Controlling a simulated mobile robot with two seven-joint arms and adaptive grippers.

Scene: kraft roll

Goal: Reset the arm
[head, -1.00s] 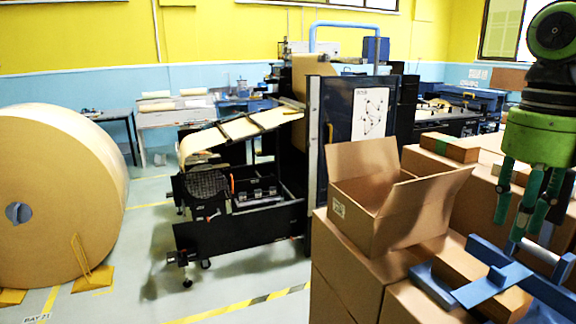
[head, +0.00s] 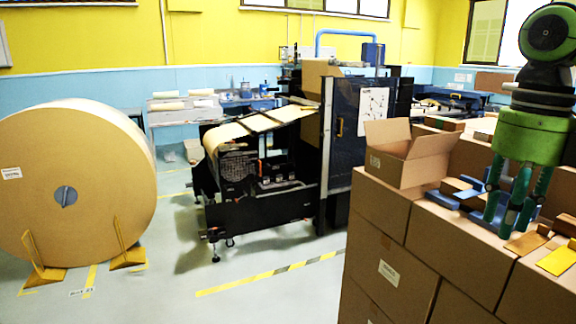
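My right arm comes down at the right edge of the head view, green and black. Its gripper (head: 508,218) points down with its fingers apart and nothing seen between them. It hangs in front of the blue rack (head: 457,196) on the stacked boxes; I cannot tell whether it touches anything there. My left arm and gripper are not in view.
An open carton (head: 404,166) stands on stacked boxes (head: 395,245), left of the gripper. Small flat pieces, one a yellow pad (head: 558,261), lie to its right. A large kraft roll (head: 80,150) stands at left, a black machine (head: 262,210) mid-room. Floor between is clear.

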